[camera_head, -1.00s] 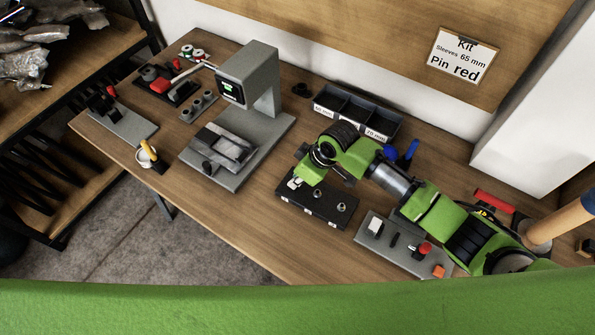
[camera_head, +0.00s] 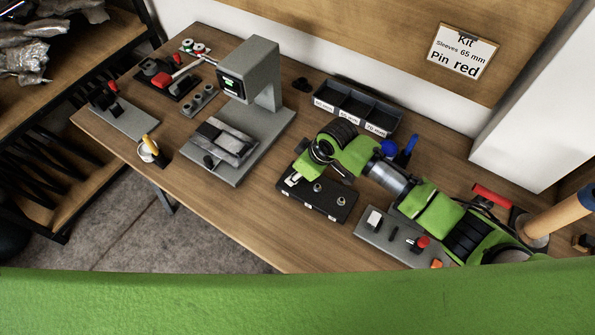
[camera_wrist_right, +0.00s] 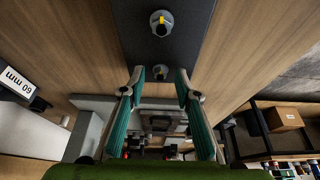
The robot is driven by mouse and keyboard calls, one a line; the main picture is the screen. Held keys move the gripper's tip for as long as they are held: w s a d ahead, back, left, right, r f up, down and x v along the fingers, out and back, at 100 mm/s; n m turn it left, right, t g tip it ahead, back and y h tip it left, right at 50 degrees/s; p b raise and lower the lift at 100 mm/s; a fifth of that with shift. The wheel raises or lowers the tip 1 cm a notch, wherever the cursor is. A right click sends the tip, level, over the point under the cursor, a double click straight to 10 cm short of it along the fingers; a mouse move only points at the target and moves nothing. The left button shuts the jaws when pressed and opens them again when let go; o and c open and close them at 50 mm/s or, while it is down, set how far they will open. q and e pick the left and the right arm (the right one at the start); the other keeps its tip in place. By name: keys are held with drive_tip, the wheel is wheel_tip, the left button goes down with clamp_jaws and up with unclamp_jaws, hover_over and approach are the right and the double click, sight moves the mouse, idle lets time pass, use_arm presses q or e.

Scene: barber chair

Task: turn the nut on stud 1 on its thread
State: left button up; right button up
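A black block (camera_head: 328,203) with a row of metal studs stands near the table's front edge. In the head view, a middle stud (camera_head: 317,187) and a right stud (camera_head: 341,201) show. My right gripper (camera_head: 296,179) is low over the block's left end and partly hides the stud there. In the right wrist view, my right gripper (camera_wrist_right: 160,77) is open, with a small grey stud or nut (camera_wrist_right: 160,72) between its fingertips and gaps on both sides. A larger nut with a yellow mark (camera_wrist_right: 161,22) sits farther up the block. I cannot read which stud is 1. My left gripper is not in view.
A grey press-like machine (camera_head: 251,85) stands left of the block. A black compartment bin (camera_head: 358,107) is behind. A grey fixture (camera_head: 392,241) with a red knob lies to the right, under my arm. Bare table lies between machine and block.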

drive_tip(key=v, duration=1.2)
idle(0.3)
